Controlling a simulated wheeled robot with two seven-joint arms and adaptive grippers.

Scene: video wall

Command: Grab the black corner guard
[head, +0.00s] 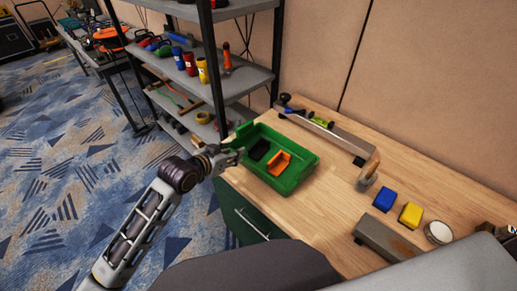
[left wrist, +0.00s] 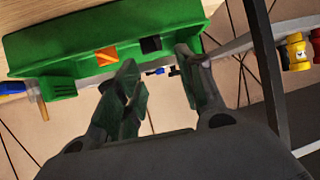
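The black corner guard (head: 260,150) lies in a green tray (head: 291,187) on the wooden bench, beside an orange corner guard (head: 279,163). My left gripper (head: 236,156) is at the tray's left edge, close to the black guard but apart from it. In the left wrist view the tray (left wrist: 50,42) is at the top, with the orange piece (left wrist: 106,56) and the black guard (left wrist: 151,45) in it. The left gripper (left wrist: 158,62) has its fingers spread there, with nothing between them. My right gripper cannot be made out.
A shelf rack (head: 210,60) stands behind the tray. Bare wood lies right of the tray.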

